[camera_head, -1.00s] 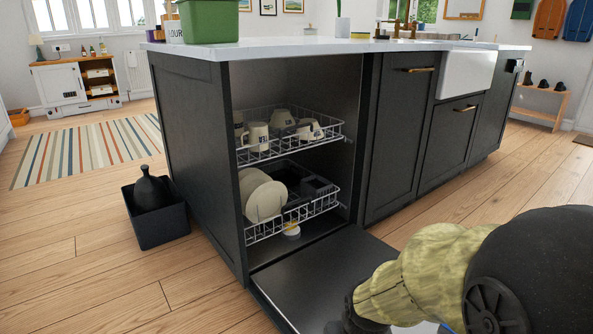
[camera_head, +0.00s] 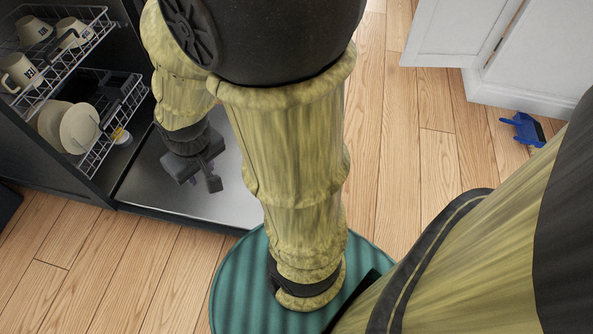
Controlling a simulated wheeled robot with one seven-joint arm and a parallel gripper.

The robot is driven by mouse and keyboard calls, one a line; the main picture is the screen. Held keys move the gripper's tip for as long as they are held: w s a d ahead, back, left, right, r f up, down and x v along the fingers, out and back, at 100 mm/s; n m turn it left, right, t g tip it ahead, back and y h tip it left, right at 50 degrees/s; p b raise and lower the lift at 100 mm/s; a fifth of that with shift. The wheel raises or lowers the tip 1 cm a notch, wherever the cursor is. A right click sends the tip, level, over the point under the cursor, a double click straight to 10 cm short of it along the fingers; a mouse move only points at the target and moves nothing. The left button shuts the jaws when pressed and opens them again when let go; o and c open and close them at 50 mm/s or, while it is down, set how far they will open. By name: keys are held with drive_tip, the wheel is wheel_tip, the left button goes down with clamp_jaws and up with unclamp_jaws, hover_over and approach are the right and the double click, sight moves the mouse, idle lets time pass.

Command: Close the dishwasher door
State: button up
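The dishwasher door (camera_head: 225,190) is open, folded down flat and low in front of the dishwasher. The dishwasher's dark cabinet is at the upper left, with its upper rack (camera_head: 75,45) and lower rack (camera_head: 105,135) visible. The upper rack holds cups and the lower rack holds pale plates (camera_head: 78,128). My gripper (camera_head: 198,180) is over the door and points down, its dark fingers apart with nothing seen between them. I cannot tell whether it touches the door. My arm hides the door's right part.
Wooden floor (camera_head: 400,170) is clear between the door and that cabinet.

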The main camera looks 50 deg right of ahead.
drive_tip(key=w+p+v, duration=0.1)
drive_tip(key=p+v, duration=0.5)
drive_tip(key=v, duration=0.2)
drive_tip(key=shift+w+r, duration=0.2)
drive_tip(key=shift+w, duration=0.2)
drive_tip(key=shift+d, duration=0.1)
